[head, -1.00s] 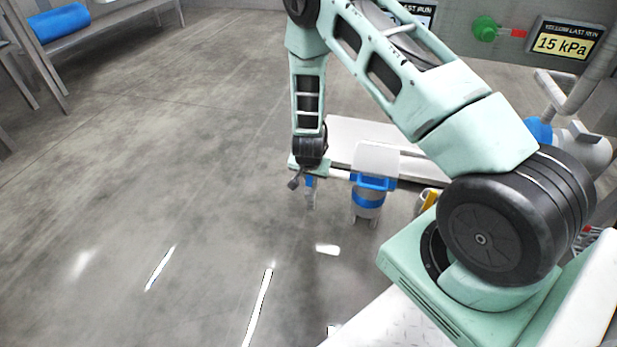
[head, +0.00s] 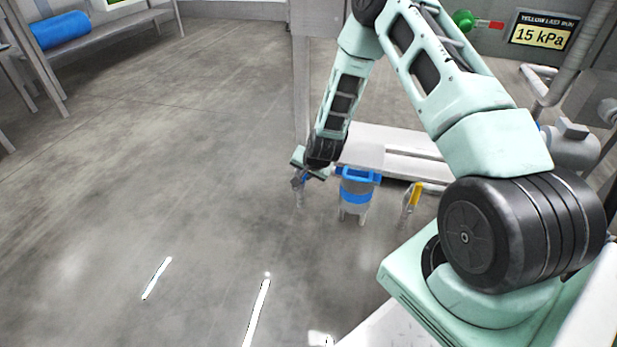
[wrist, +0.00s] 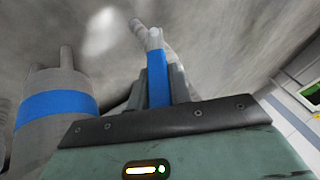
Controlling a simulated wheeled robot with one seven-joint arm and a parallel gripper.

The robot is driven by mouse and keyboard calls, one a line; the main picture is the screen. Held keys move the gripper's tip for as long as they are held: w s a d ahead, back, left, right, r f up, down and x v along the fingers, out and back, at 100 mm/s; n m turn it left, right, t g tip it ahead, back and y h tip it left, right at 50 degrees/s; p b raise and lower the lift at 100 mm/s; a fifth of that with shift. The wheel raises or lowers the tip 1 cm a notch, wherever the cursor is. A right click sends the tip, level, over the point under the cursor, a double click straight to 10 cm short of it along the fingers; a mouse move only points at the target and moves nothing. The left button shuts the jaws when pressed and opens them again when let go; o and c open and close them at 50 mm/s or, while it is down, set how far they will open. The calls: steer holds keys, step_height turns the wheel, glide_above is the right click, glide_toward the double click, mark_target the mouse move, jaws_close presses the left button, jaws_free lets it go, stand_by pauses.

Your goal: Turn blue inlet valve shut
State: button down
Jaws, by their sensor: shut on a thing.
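The blue inlet valve shows as a blue handle (wrist: 157,78) between the two fingers of my gripper (wrist: 160,72) in the wrist view. A grey pipe piece (wrist: 144,32) lies just beyond it. In the head view my gripper (head: 300,180) is low over the floor, left of a grey canister with a blue band (head: 356,197). My gripper is shut on the blue handle. The fingers and wrist hide much of the handle, so its exact angle is hard to tell. The canister also stands close on the left in the wrist view (wrist: 55,106).
A yellow handle (head: 415,194) on a grey fitting stands right of the canister. A pale bench (head: 400,143) lies behind. A green knob (head: 463,20) and a 15 kPa sign (head: 543,36) are on the back wall. The floor (head: 180,190) to the left is clear.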

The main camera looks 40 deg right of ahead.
steer(key=shift+s+f, duration=0.15)
steer(key=shift+s, duration=0.05)
steer(key=c, duration=1.3)
jaws_free()
steer(key=shift+w, duration=0.1)
step_height(320, 180, up, 10)
steer(key=p, duration=0.6)
steer(key=shift+c, duration=0.2)
